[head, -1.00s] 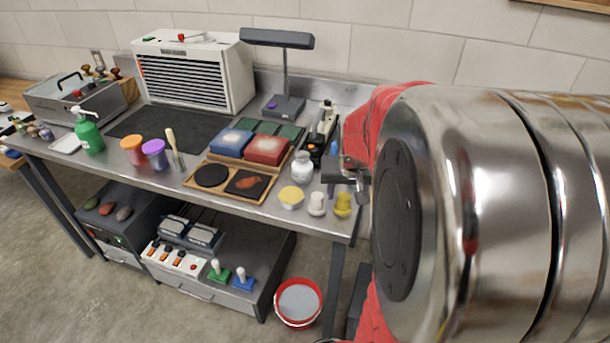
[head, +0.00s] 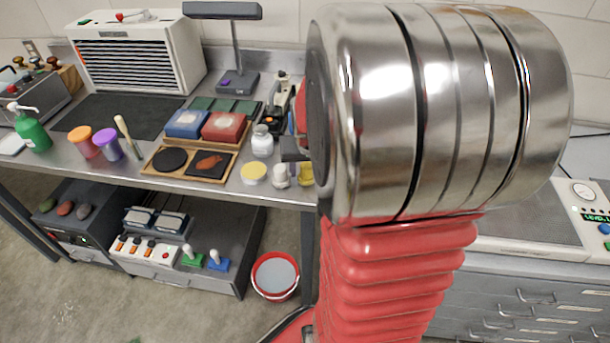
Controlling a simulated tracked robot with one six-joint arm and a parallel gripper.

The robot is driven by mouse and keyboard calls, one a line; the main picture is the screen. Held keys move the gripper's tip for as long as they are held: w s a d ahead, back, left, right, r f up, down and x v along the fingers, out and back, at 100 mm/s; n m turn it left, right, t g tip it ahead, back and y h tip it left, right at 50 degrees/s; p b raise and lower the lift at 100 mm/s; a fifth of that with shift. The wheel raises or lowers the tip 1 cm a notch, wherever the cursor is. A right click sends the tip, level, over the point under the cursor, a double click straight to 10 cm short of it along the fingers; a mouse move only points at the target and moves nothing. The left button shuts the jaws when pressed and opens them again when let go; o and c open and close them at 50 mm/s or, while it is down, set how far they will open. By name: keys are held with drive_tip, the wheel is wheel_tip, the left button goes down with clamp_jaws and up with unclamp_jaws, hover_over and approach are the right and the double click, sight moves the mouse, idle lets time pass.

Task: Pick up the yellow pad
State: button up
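Two small yellow things stand near the front edge of the steel workbench (head: 225,184). One is a yellow knob-shaped pad (head: 306,177), partly hidden behind my arm. The other is a round white pot with a flat yellow top (head: 254,173), further left. A white knob-shaped piece (head: 281,176) stands between them. A dark grey part of my gripper (head: 294,149) shows just above and behind the white and yellow knob-shaped pieces. My arm hides the rest, so its fingertips and whether it is open cannot be made out.
A glass jar (head: 262,141) and a wooden tray (head: 200,178) with dark, blue and red pieces stand left of the pads. A lamp (head: 236,80) stands behind. A red bucket (head: 275,276) is on the floor below. My arm blocks the view to the right.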

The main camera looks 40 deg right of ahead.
sight(307, 166)
drive_tip(key=c, duration=1)
drive_tip(key=shift+c, duration=0.2)
wheel_tip(307, 166, up, 10)
drive_tip(key=shift+r, duration=0.1)
idle(0.4)
